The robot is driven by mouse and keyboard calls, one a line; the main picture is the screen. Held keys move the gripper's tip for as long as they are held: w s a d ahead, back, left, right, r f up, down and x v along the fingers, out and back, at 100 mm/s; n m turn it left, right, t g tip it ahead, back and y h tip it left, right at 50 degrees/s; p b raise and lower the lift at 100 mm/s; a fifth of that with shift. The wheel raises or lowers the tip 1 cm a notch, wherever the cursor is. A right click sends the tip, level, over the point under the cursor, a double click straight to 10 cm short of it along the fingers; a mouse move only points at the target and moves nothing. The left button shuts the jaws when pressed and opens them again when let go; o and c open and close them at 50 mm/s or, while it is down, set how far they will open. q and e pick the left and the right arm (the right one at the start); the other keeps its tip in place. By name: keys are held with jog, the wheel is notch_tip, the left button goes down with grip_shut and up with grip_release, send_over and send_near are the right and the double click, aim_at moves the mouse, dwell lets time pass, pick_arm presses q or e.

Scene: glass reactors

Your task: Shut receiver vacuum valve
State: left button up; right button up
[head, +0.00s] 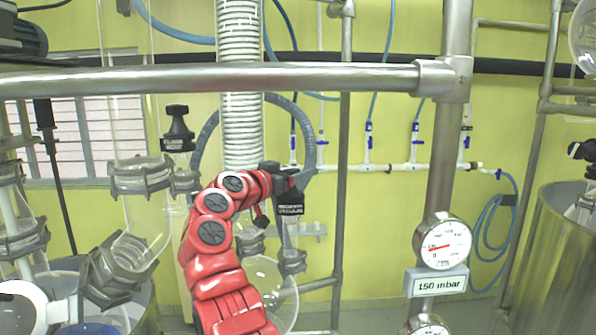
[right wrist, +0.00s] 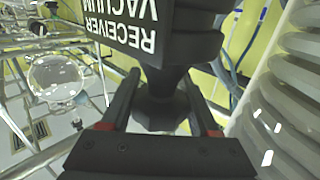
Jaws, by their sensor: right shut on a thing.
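The receiver vacuum valve is black, with a label block (head: 290,209) on top of a glass neck, right of centre in the head view. In the right wrist view its label (right wrist: 125,25) reads "RECEIVER VACUUM" upside down. My right gripper (head: 283,178), at the end of the red arm, is at the valve's top. In the right wrist view the right gripper (right wrist: 163,108) has its two black fingers on either side of the valve's dark knob (right wrist: 160,108), shut on it. The gripper hides part of the knob. My left gripper is not in view.
A similar black valve (head: 178,130) stands to the left. A horizontal metal rail (head: 220,78) crosses in front, above the arm. A white ribbed hose (head: 241,120) rises behind the arm. A gauge (head: 442,241) with a "150 mbar" sign (head: 436,281) hangs on a post to the right.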

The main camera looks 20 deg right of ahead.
jog(key=shift+r, duration=0.1)
jog(key=o, duration=1.1)
